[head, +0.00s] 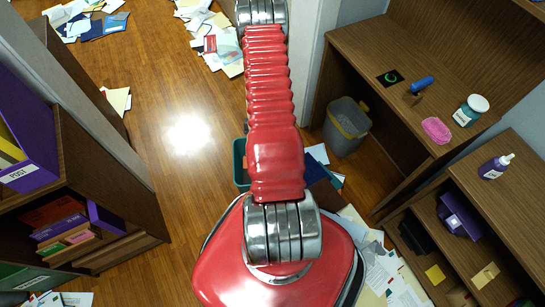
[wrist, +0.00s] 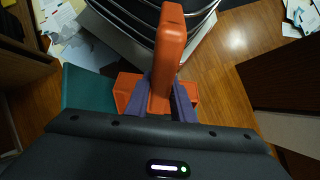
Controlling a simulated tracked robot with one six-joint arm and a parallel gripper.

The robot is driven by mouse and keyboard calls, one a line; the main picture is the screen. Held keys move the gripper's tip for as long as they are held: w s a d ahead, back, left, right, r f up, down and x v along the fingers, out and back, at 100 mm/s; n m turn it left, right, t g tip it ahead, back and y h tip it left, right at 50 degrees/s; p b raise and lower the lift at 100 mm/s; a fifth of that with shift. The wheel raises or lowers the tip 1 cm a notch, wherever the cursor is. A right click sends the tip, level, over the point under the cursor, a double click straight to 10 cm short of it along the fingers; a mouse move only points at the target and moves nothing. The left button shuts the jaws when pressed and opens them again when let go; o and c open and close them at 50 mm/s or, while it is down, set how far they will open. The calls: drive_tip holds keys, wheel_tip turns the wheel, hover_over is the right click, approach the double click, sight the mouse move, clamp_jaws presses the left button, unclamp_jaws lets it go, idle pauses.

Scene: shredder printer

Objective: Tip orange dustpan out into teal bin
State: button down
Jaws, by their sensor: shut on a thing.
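The orange dustpan (wrist: 167,58) is in the middle of the wrist view, its handle standing up between my gripper's purple fingers. My gripper (wrist: 171,106) is shut on it. Parts of the orange pan show on both sides of the fingers. The teal bin (wrist: 88,88) shows to the left of the dustpan in the wrist view. In the head view the teal bin (head: 240,164) is on the floor, mostly hidden behind my red arm. The dustpan and gripper are hidden there. I cannot tell what the pan holds or whether it is above the bin.
A grey bin with a yellow-trimmed rim (head: 347,126) stands under the desk (head: 440,60) at right. Papers (head: 395,275) lie around the floor. A shelf unit (head: 105,190) stands at left, and a low cabinet (head: 480,220) at right. Wooden floor (head: 175,170) is clear at left-centre.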

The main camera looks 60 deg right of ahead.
drive_tip(key=s+a+f+t+h, duration=0.3)
drive_tip(key=s+a+f+h, duration=0.2)
drive_tip(key=a, duration=0.4)
drive_tip(key=shift+s+a+f+h, duration=0.2)
drive_tip(key=shift+f+h, duration=0.2)
drive_tip(key=shift+h, duration=0.1)
idle(0.8)
drive_tip(key=shift+f, duration=0.1)
